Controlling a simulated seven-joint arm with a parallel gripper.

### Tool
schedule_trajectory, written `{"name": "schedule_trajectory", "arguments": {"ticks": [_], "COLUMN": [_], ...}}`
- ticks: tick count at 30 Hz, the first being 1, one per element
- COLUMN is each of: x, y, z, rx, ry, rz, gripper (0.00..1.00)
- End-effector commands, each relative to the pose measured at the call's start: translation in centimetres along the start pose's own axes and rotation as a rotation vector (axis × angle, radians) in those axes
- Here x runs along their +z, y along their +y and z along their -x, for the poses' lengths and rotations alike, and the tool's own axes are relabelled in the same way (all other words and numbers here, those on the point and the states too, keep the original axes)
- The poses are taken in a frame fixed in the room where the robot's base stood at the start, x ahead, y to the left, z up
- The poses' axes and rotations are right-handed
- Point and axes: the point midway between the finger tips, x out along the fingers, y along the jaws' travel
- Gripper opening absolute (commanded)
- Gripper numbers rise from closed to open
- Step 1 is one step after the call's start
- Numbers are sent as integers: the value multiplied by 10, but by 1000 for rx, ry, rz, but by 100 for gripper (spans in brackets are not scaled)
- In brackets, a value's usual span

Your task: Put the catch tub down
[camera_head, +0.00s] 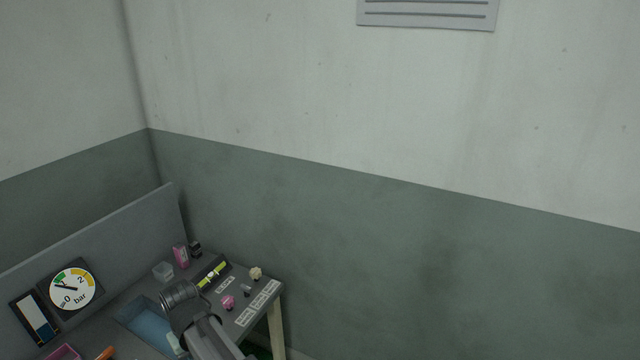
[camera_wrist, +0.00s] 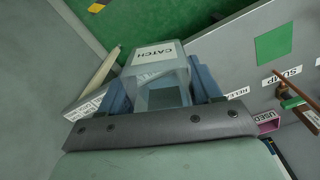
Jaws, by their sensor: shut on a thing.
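The catch tub (camera_wrist: 170,72) is a clear, pale container with a white CATCH label, seen in the wrist view. My gripper (camera_wrist: 162,90) is shut on it, with one blue finger on each side. The tub lies beyond the grey gripper body in that view. What is under the tub, and whether it touches anything, I cannot tell. In the head view my arm reaches over the bench at the lower left, and I cannot make out the tub there for sure.
The grey bench (camera_head: 207,297) carries a clear small container (camera_head: 162,271), a pink box (camera_head: 180,255), a yellow-marked bar (camera_head: 212,273) and a pink knob (camera_head: 228,302). A blue basin (camera_head: 148,327) lies left of my arm. A gauge (camera_head: 75,287) stands at the left. The wrist view shows a SUMP label (camera_wrist: 283,75).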

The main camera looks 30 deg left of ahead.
Motion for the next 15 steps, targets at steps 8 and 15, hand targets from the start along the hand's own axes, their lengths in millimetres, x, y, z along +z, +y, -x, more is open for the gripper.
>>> {"name": "schedule_trajectory", "arguments": {"ticks": [8,15], "x": [34,64], "y": [91,161], "z": [14,23], "rx": [0,0], "ry": [0,1], "rz": [-141,-252], "gripper": [33,33]}}
